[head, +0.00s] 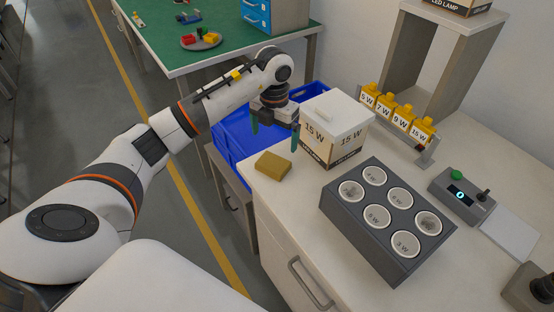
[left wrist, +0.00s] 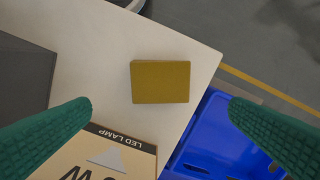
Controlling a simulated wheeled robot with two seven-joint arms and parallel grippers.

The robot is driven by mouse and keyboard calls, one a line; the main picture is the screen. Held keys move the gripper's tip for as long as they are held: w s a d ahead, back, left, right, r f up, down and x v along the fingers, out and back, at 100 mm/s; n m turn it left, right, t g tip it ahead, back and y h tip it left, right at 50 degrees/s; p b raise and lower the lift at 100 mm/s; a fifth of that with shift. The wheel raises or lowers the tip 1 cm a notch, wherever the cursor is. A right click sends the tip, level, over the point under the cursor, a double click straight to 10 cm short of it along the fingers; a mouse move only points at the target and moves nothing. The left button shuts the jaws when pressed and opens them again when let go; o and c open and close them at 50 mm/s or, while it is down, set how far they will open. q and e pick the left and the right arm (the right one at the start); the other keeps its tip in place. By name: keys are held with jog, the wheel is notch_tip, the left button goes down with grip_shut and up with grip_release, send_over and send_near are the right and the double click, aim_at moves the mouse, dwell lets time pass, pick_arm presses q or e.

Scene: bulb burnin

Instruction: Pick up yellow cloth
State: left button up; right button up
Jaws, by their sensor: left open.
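The yellow cloth (head: 273,165) is a folded, mustard-coloured block lying flat on the white counter near its left edge. In the left wrist view the cloth (left wrist: 160,82) lies between and beyond my two green fingertips. My left gripper (head: 275,132) is open and empty, pointing down above the counter's edge, beside the lamp box and apart from the cloth. In the left wrist view the left gripper's fingers (left wrist: 160,108) are spread wide. My right gripper is in neither view.
A white 15 W lamp box (head: 318,140) stands close behind the cloth. A blue crate (head: 232,145) sits left of the counter. A grey tray with several round sockets (head: 355,219) lies to the right. Bare counter (head: 290,200) lies in front of the cloth.

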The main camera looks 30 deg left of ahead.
aim_at(273, 162)
pick_arm(q)
notch_tip(273, 162, down, 4)
jog(key=shift+s+r, duration=0.1)
jog(key=shift+f+p, duration=0.3)
jog(key=f+p, duration=0.1)
jog(key=f, duration=0.3)
jog(key=shift+s, duration=0.2)
jog(key=shift+f, duration=0.5)
jog(key=shift+c, duration=0.2)
jog(key=c, duration=1)
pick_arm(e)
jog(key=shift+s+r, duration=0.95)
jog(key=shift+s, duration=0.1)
pick_arm(q)
notch_tip(273, 162, up, 10)
jog(key=shift+r+b, duration=0.1)
jog(key=shift+b, duration=0.5)
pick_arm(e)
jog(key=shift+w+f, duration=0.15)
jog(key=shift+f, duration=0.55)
